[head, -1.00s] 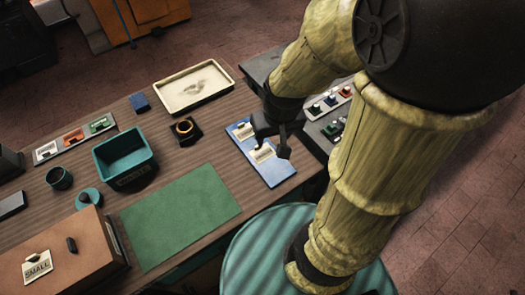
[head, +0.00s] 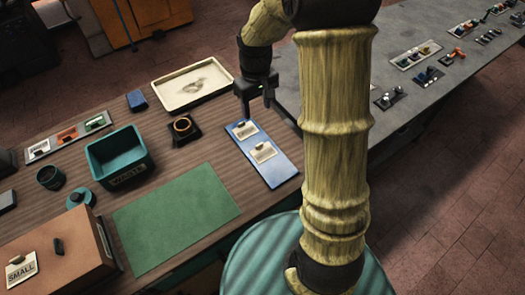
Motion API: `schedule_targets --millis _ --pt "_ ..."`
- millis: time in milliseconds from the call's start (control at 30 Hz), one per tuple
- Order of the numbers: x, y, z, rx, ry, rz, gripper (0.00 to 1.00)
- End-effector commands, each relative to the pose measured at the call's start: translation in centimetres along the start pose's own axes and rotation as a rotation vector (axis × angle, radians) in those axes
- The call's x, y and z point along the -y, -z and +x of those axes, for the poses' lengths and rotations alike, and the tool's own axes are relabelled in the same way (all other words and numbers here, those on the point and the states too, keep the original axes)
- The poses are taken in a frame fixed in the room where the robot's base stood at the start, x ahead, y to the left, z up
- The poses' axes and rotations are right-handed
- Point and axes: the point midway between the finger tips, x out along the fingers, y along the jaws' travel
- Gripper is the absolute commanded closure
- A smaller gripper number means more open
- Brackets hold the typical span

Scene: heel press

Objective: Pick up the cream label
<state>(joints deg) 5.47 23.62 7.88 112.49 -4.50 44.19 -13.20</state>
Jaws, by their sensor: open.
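A blue board (head: 277,173) lies on the wooden table and bears two cream labels. The upper cream label (head: 243,131) is near the board's far end, and the lower cream label (head: 263,153) is near its middle. Each has a small raised tab; their print is too small to read. Another cream label, marked SMALL (head: 20,271), is on the brown box (head: 60,250) at lower left. My gripper (head: 257,109) is open, fingers pointing down, with nothing visible between them. In the picture it is just above the blue board's far end, apart from both labels.
A teal bin marked WASTE (head: 120,160), a cream tray (head: 190,88), a dark stand with a ring (head: 184,129) and a blue block (head: 137,101) stand left of the board. A green mat (head: 175,215) lies flat and bare. A grey table (head: 400,60) with small parts is at right.

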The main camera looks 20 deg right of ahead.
Motion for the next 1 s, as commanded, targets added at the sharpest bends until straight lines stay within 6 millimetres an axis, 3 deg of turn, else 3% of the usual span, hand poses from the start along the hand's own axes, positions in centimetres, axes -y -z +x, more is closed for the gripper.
schedule_targets --millis 167,733,1000 --pt "0.0 -0.1 1.6 0.005 0.001 0.000 0.47" --pt "0.0 -0.1 10.8 0.004 0.001 0.000 0.47" --pt "0.0 -0.1 12.2 0.000 0.000 0.001 0.47"
